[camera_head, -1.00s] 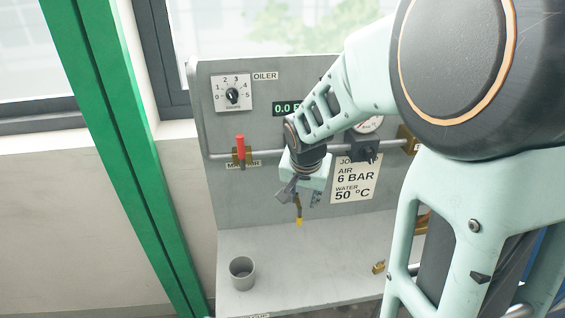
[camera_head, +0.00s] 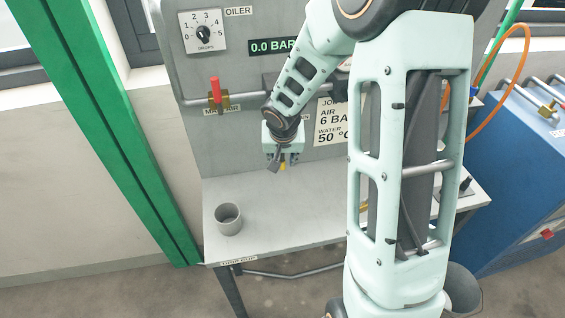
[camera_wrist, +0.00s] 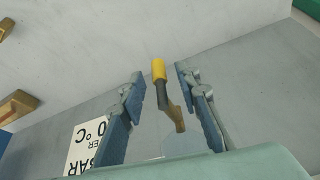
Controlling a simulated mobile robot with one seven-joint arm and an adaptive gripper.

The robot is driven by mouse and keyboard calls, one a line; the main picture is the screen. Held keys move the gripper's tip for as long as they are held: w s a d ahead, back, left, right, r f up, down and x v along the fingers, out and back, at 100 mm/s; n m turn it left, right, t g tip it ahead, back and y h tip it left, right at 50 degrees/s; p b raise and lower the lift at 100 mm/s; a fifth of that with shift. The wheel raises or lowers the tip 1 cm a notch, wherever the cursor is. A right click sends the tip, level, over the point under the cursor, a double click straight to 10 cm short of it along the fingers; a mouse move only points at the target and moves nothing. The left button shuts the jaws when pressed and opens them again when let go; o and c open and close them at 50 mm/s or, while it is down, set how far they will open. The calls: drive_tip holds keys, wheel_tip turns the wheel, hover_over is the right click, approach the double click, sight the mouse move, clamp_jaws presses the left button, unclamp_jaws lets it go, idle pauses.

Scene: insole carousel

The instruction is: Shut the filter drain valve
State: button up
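The filter drain valve shows in the wrist view as a small lever with a yellow tip (camera_wrist: 158,68), a dark shank and a brass-coloured body below it. In the wrist view my gripper (camera_wrist: 162,84) is open, with one finger on each side of the lever. Gaps show between the lever and both finger pads. How deep the lever sits between the fingers is hard to tell. The filter itself is mostly hidden behind my gripper and arm.
A grey panel (camera_head: 235,90) carries an oiler dial (camera_head: 203,34), a 0.0 bar display (camera_head: 272,46), a red-handled main air valve (camera_head: 216,90) and a job card (camera_head: 328,122). A grey drip cup (camera_head: 228,219) stands on the shelf (camera_head: 270,215), left of my gripper. A green post (camera_head: 120,150) stands left.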

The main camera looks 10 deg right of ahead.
drive_tip(key=shift+w+f, duration=0.3)
drive_tip(key=shift+f, duration=0.3)
clamp_jaws()
